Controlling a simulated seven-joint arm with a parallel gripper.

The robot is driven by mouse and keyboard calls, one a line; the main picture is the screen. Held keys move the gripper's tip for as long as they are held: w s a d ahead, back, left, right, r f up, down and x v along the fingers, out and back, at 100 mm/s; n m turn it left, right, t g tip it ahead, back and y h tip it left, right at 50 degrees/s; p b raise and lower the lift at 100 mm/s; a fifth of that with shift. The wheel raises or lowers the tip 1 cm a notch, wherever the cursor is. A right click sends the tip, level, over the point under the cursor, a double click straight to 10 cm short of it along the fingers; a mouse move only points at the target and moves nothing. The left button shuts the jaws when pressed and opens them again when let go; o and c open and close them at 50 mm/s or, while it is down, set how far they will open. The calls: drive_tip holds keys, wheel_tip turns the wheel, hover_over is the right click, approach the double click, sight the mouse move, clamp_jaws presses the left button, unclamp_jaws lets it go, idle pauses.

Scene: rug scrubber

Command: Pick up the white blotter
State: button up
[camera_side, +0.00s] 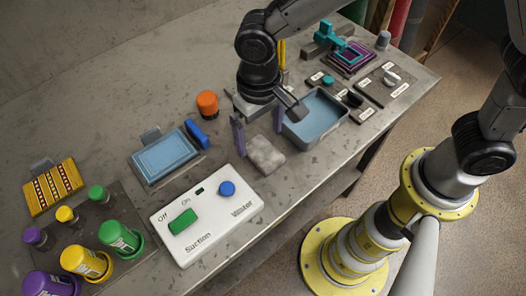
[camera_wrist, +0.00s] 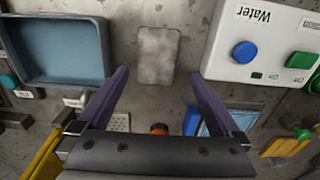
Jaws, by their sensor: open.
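The white blotter (camera_side: 265,154) looks like a pale grey, mottled rectangular pad lying flat on the worktable. It also shows in the wrist view (camera_wrist: 157,55), at the upper middle. My gripper (camera_side: 259,141) is open and empty, with its two purple fingers spread wide and pointing down near the blotter. In the wrist view the fingertips (camera_wrist: 160,75) frame the near end of the blotter, one on each side and apart from it. I cannot tell the exact height of the fingertips above the table.
A white panel (camera_side: 245,205) with a green switch and blue knob lies left of the blotter. A blue-lined grey basin (camera_side: 290,135) stands close on the right.

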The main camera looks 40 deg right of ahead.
sight(263, 152)
drive_tip(key=shift+s+d+f, duration=0.1)
drive_tip(key=shift+d+f, duration=0.05)
drive_tip(key=shift+f, duration=1.15)
drive_tip(key=shift+s+d+f, duration=0.1)
drive_tip(key=shift+f, duration=1.2)
drive_tip(key=c, duration=1.3)
drive_tip(key=shift+o, duration=0.2)
drive_tip(key=shift+r, duration=0.1)
wheel_tip(263, 152, up, 18)
drive_tip(key=o, duration=0.8)
drive_tip(key=c, duration=0.7)
